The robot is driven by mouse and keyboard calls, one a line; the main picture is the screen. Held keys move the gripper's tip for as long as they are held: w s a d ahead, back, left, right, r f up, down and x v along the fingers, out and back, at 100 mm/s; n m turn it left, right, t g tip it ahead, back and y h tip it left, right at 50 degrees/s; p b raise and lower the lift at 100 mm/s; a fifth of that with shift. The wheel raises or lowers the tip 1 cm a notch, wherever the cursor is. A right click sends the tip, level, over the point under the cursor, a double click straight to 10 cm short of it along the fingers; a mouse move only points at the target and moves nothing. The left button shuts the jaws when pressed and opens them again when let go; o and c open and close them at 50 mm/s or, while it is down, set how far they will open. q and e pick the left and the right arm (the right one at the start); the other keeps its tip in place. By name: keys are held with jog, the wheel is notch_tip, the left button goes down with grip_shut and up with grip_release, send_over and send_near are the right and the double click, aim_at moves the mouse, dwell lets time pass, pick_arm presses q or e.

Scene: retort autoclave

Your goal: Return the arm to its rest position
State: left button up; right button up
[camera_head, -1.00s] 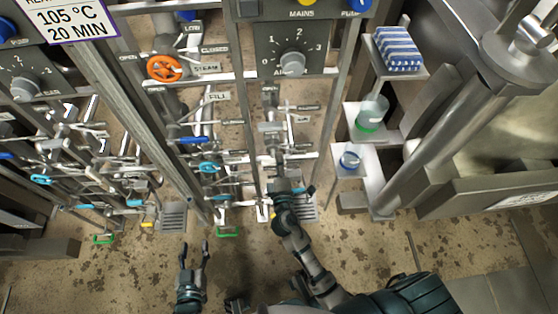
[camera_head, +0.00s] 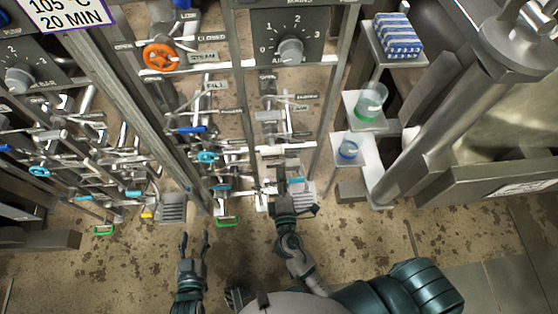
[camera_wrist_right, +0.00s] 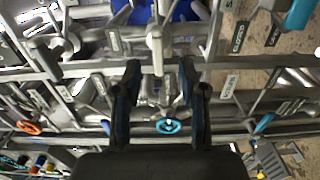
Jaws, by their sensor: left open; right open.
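My right arm reaches up from the bottom of the head view to the lower pipes of the valve rack. Its gripper (camera_head: 284,176) is in front of the column under the AIR dial. In the right wrist view the two dark fingers (camera_wrist_right: 160,82) are apart. A pale lever (camera_wrist_right: 155,45) shows between and beyond them; I cannot tell whether they touch it. My left gripper (camera_head: 194,240) is open and empty, pointing up above the floor, below and left of the right one.
An orange valve wheel (camera_head: 158,57), blue valves (camera_head: 207,157) and the AIR dial (camera_head: 290,50) are on the rack. At right, shelves hold a striped blue-white block (camera_head: 398,36), a green-based beaker (camera_head: 371,100) and a small blue container (camera_head: 348,149). Floor is open in front.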

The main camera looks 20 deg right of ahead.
jog(key=shift+v, duration=1.25)
jog(key=shift+f, duration=0.1)
